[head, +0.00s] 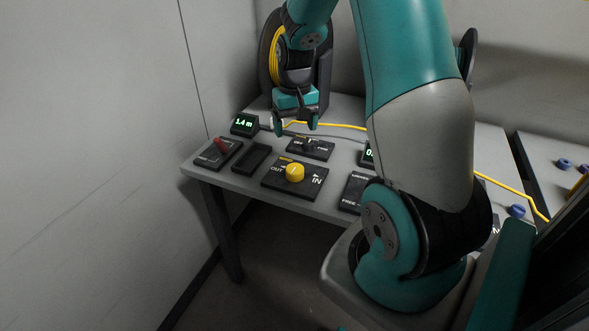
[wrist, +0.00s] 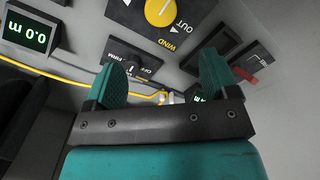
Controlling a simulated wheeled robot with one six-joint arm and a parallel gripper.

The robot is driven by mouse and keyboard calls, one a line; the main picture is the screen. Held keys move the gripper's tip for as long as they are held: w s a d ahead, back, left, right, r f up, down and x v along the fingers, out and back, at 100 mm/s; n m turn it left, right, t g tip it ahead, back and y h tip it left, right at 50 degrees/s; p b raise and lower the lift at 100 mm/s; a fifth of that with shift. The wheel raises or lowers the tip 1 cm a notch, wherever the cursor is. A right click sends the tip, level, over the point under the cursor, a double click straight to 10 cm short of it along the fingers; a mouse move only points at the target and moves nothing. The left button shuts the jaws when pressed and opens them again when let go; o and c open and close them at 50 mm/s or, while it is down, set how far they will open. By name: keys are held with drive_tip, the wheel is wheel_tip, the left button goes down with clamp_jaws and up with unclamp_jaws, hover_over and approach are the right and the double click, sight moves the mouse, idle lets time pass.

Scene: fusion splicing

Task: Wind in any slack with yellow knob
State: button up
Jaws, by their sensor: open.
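The yellow knob (head: 295,172) sits on a dark panel (head: 283,187) marked OUT and IN near the front of the grey table. In the wrist view the yellow knob (wrist: 160,12) is at the top edge, partly cut off, with WIND and OUT lettering beside it. My gripper (head: 295,124) is open and empty, above the table and behind the knob, apart from it. Its two teal fingers (wrist: 160,85) show in the wrist view. The yellow cable (head: 340,125) runs from a reel (head: 275,58) at the back along the table to the right.
A display (head: 244,124) reads 1.4 m at the left; another reads 0.0 m (wrist: 28,32) in the wrist view. A red lever (head: 222,146) stands on a panel at the left edge. A small switch panel (head: 310,147) lies behind the knob. My arm hides much of the right side.

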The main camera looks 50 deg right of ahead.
sight(295, 168)
wheel_tip(295, 168, down, 14)
drive_tip(key=shift+f, duration=0.1)
drive_tip(key=shift+c, duration=0.2)
